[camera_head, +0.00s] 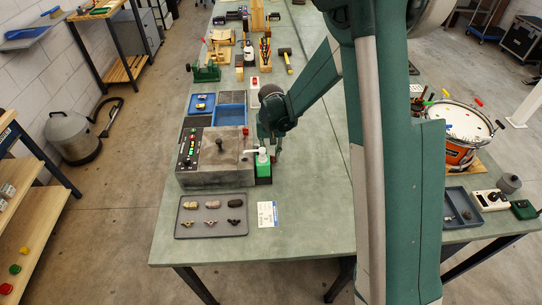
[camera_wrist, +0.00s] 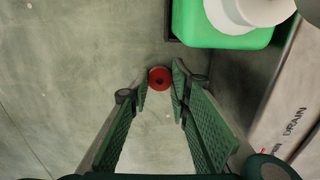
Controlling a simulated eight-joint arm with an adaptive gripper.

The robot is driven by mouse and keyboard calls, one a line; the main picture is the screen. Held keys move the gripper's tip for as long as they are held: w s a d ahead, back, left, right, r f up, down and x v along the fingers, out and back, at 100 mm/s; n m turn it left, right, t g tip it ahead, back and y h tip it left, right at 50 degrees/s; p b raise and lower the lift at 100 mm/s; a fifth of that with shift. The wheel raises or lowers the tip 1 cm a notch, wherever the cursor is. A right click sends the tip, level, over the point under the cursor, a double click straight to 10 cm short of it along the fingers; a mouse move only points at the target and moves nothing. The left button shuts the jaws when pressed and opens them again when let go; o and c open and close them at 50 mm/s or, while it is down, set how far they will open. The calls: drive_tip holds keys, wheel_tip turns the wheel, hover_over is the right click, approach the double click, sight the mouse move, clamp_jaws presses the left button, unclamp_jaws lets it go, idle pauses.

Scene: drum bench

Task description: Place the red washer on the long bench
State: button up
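The red washer (camera_wrist: 159,78) is a small red ring with a dark centre. In the wrist view it sits between the fingertips of my gripper (camera_wrist: 160,80), which are drawn in against its two sides. I cannot tell whether it touches the surface below. In the head view my gripper (camera_head: 276,148) is low over the green-grey long bench (camera_head: 310,190), just right of a green bottle with a white top (camera_head: 262,164). The washer cannot be made out there.
Left of the bottle is a grey control box (camera_head: 215,155). A grey tray of small parts (camera_head: 211,216) and a white label card (camera_head: 267,215) lie nearer the front. The bottle (camera_wrist: 235,30) is close to my fingers. Bare bench lies right of the card.

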sight(271, 158)
drive_tip(key=shift+f, duration=0.15)
drive_tip(key=o, duration=0.6)
wheel_tip(271, 158, up, 12)
drive_tip(key=shift+r+p, duration=0.15)
drive_tip(key=shift+p, duration=0.35)
idle(0.3)
drive_tip(key=shift+r, duration=0.1)
idle(0.7)
